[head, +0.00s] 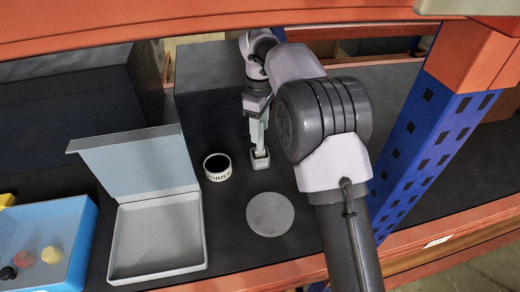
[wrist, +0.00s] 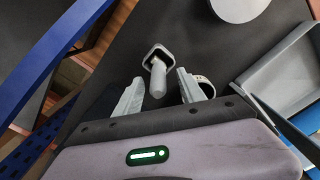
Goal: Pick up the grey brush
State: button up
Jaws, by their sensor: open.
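The grey brush (wrist: 156,76) shows in the wrist view as a rounded handle standing up out of a square grey holder (wrist: 158,51). In the head view the holder (head: 260,163) sits on the dark surface left of my arm, with the brush partly hidden by my gripper. My gripper (head: 257,142) is above the holder, pointing down. In the wrist view my gripper (wrist: 159,76) is open, with one finger on each side of the handle's near end. I cannot tell whether either finger touches it.
A white cup-like round container (head: 217,175) with dark lettering stands close left of the holder. A grey disc (head: 270,214) lies in front. An open grey box (head: 158,237) and a blue bin (head: 82,237) are at left. A blue rack post (head: 425,145) stands right.

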aim_at(261, 140)
notch_tip(261, 140, down, 5)
jog(key=b, duration=0.2)
jog(key=shift+w+d+f+b, duration=0.1)
jog(key=shift+d+f+b, duration=0.05)
jog(key=shift+b, duration=0.25)
jog(key=shift+r, duration=0.2)
jog(key=shift+c, duration=0.7)
grip_shut()
notch_tip(261, 140, up, 10)
jog(key=p, duration=0.5)
